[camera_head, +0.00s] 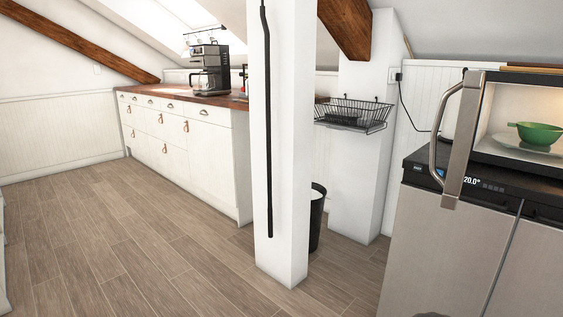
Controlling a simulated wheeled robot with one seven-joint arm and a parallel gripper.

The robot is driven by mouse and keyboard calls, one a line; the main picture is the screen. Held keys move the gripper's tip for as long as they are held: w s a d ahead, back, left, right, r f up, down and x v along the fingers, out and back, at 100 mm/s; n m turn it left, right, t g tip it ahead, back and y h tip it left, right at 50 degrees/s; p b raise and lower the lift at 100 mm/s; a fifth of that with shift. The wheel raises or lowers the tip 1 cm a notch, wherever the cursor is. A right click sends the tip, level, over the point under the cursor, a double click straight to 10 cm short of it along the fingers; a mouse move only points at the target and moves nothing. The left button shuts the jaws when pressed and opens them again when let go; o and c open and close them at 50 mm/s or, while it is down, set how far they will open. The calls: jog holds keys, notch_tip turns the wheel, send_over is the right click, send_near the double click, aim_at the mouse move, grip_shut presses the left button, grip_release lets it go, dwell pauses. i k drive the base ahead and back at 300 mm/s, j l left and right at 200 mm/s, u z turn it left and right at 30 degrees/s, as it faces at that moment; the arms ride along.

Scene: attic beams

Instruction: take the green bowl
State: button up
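The green bowl (539,133) is at the far right in the head view. It sits on a pale plate or tray (523,146) inside a lit microwave (493,107). The microwave's front is open to view, with its door and long metal handle (452,127) swung out to the left of the opening. The microwave stands on top of a steel fridge-like appliance (434,255). My gripper is not in view.
A white post (287,200) with a black rod stands mid-view. Behind it are a black bin (317,218) and a wire basket (352,114) on the wall. White cabinets (180,140) with a coffee machine (209,69) stand at back left. The wooden floor (130,240) at left is clear.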

aim_at(535, 133)
jog(key=i+l+z, duration=0.15)
jog(key=z, duration=0.2)
jog(key=i+z, duration=0.7)
